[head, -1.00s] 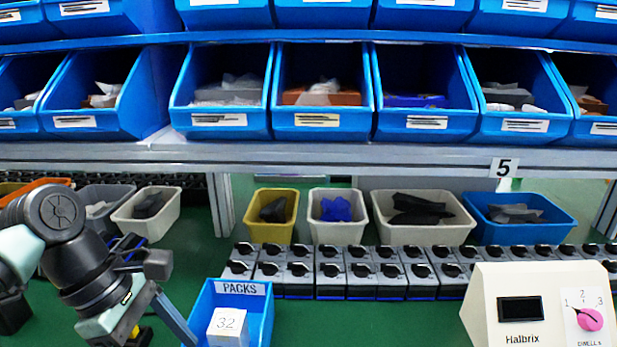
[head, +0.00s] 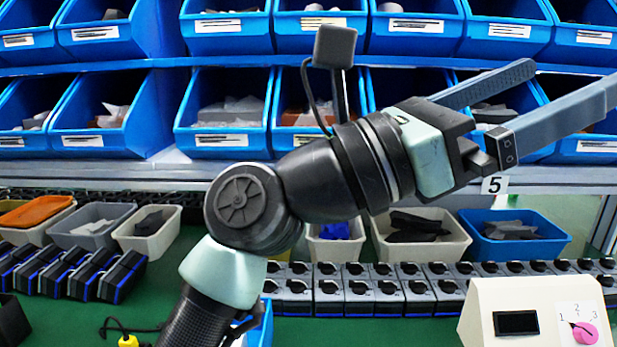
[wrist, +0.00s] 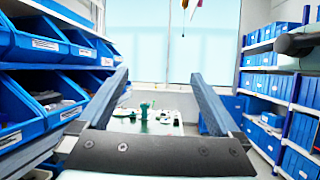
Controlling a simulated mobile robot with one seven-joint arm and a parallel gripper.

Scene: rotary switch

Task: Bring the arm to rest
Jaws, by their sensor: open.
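My gripper (head: 570,98) is raised in front of the shelf of blue bins, pointing to the upper right in the head view. Its two long fingers are spread apart with nothing between them. In the wrist view my gripper (wrist: 160,95) is also open and empty, facing a room with a window. My arm crosses the middle of the head view and hides much of the blue PACKS box (head: 268,325) and some bins behind it.
A white box with a pink rotary knob (head: 584,333) stands at the lower right; the knob's pointer is near 1. Blue bins (head: 225,140) fill the shelves behind. Several small bins, including a blue one (head: 512,250), stand below. Black-topped units (head: 300,290) line the green bench.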

